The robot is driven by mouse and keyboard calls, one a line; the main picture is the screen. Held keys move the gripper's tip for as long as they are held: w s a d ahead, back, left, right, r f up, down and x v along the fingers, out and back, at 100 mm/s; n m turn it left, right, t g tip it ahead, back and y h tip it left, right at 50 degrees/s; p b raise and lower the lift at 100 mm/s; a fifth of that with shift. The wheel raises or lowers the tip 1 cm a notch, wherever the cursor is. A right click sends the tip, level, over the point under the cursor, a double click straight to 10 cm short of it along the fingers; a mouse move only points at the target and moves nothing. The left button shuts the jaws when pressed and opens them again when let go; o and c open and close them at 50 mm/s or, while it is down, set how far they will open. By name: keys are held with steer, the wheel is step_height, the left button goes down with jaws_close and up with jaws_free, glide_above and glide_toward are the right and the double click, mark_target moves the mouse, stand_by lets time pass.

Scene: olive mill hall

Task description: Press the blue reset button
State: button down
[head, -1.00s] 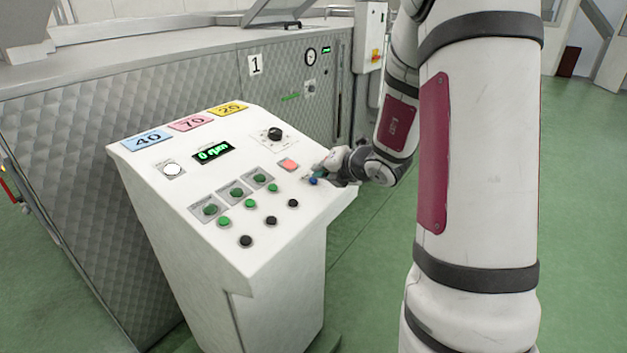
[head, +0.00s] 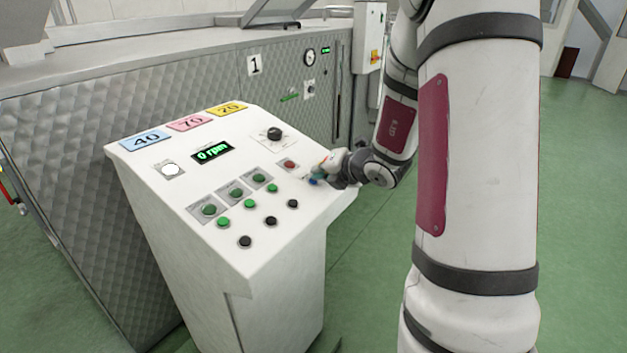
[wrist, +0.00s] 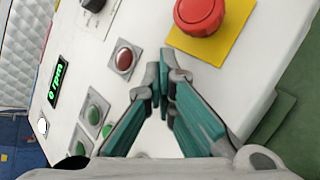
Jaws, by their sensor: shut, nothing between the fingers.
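The blue button (head: 314,182) sits on the sloped white control panel (head: 170,215), near its right edge. In the head view my gripper (head: 319,174) is right beside it, with the fingertips at or just above it. I cannot tell whether they touch. In the wrist view the gripper's teal fingers (wrist: 163,82) are closed together with nothing between them. The blue button does not show there and appears hidden by the fingers.
A red mushroom button (wrist: 200,12) on a yellow plate is close to the fingertips. A dark red square-framed light (head: 290,165) lies left of them. Several green and black buttons, a black knob (head: 274,134) and a "0 rpm" display (head: 213,151) share the panel.

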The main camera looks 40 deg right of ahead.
steer(key=shift+r, duration=0.1)
steer(key=shift+s+r+p, duration=0.2)
steer(key=shift+r+p, duration=0.35)
steer(key=shift+r, duration=0.1)
steer(key=shift+r, duration=0.1)
steer(key=r+p, duration=0.1)
steer(key=s+r+p, duration=0.1)
steer(key=r, duration=0.1)
steer(key=r+p, duration=0.1)
steer(key=shift+s+d+r+p, duration=0.15)
steer(key=shift+d+r+p, duration=0.15)
steer(key=shift+r, duration=0.05)
stand_by(0.7)
